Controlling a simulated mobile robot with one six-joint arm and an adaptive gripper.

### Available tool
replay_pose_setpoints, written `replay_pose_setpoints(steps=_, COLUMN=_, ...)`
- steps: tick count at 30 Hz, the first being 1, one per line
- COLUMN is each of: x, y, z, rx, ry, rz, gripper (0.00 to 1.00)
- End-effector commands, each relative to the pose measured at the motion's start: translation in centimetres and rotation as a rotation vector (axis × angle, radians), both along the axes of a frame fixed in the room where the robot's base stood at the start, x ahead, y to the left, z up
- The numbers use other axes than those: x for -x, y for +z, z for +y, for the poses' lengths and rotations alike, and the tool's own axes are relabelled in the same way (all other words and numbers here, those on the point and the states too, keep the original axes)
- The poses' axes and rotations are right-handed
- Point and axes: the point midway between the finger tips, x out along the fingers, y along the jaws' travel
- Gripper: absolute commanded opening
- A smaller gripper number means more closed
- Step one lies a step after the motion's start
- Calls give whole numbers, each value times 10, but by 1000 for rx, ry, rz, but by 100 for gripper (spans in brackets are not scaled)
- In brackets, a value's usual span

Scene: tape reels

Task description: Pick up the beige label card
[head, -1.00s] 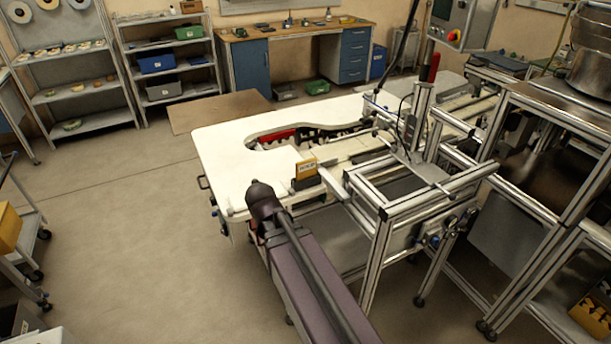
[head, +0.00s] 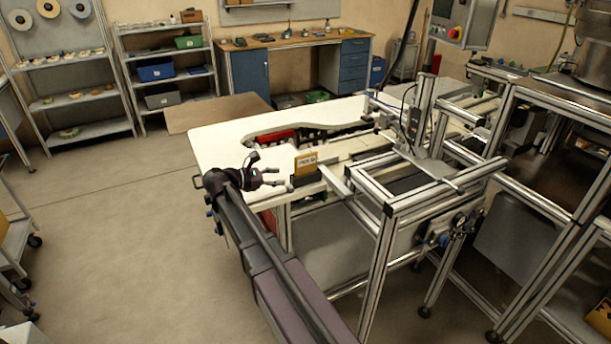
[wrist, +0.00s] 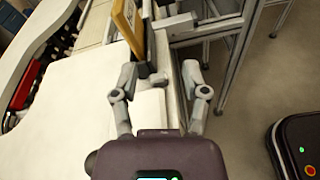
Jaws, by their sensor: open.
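The beige label card, yellowish with dark print on its face, stands upright in a small dark holder (head: 304,180) near the front edge of the white table. The card (head: 305,163) also shows in the wrist view (wrist: 128,25), at the top, ahead of my fingers. My gripper (head: 279,179) is open and empty, left of the card in the head view. In the wrist view my gripper (wrist: 160,77) has its two fingers apart, with the card and holder beyond the fingertips. I see no contact with the card.
The white table (head: 225,145) has a curved cutout with red and black parts. A metal profile frame (head: 385,225) stands close to the right of the card. Open floor (head: 110,220) lies to the left. A dark device shows at the right in the wrist view.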

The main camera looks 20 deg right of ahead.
Motion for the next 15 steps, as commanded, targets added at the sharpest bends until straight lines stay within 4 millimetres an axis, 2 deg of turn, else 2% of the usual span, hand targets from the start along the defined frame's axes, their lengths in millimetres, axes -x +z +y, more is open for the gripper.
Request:
replay_pose_setpoints(steps=1, x=-13, y=0, z=3, rx=48, ry=12, rz=40, gripper=59)
replay_pose_setpoints(steps=6, x=-30, y=16, z=9, rx=177, ry=30, rz=153, gripper=59)
replay_pose_setpoints(steps=15, x=-37, y=25, z=13, rx=241, ry=32, rz=210, gripper=59)
